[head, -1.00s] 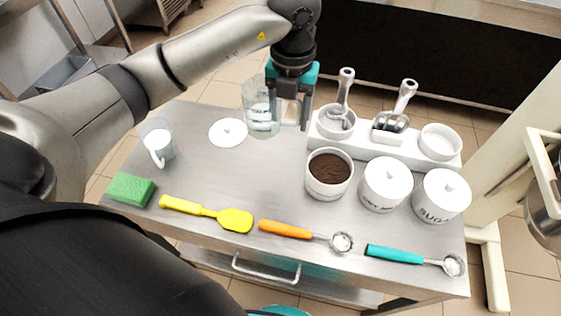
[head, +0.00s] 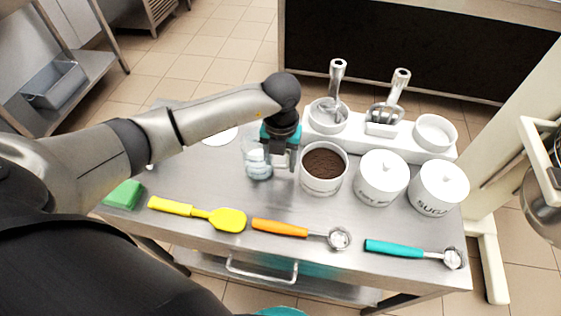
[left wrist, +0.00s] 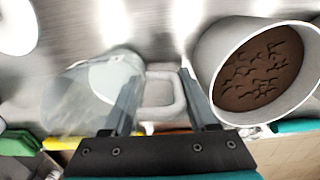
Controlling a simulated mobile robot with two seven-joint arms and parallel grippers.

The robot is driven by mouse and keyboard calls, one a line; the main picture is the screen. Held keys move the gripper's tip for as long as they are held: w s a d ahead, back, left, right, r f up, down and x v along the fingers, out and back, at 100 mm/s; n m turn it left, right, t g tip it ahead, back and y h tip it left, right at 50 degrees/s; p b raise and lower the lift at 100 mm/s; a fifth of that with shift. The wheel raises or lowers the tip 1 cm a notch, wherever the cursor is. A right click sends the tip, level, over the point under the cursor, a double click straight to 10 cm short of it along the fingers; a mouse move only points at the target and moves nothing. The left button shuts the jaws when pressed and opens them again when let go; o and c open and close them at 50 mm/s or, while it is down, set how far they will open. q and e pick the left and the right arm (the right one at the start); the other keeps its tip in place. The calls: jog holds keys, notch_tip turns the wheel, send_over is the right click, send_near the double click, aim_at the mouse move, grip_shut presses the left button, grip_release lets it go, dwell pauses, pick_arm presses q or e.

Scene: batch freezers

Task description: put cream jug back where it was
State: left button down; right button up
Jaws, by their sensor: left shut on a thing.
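The cream jug (head: 257,162) is a clear jug with something whitish inside. It is upright at the middle of the table, left of the white tub of brown powder (head: 323,190). I cannot tell whether its base touches the table. My left gripper (head: 281,166) is shut on its handle, from above. In the left wrist view the jug (left wrist: 85,95) is left of the fingers, and its pale handle (left wrist: 160,112) is between them. The tub also shows there (left wrist: 215,60), close to the right finger. My right gripper is out of view.
Two lidded white canisters (head: 381,182) stand right of the tub. A white rack (head: 405,146) with scoops is behind them. A white lid (head: 220,137) lies behind my arm. A green sponge (head: 124,195), yellow spatula (head: 225,219), orange scoop (head: 282,228) and teal scoop (head: 395,248) line the front.

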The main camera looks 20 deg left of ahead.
pick_arm(q)
jog(key=shift+f, duration=0.2)
jog(key=shift+c, duration=2.3)
grip_release()
jog(key=shift+r, duration=0.1)
notch_tip(320, 180, up, 12)
jog(key=shift+p, duration=0.95)
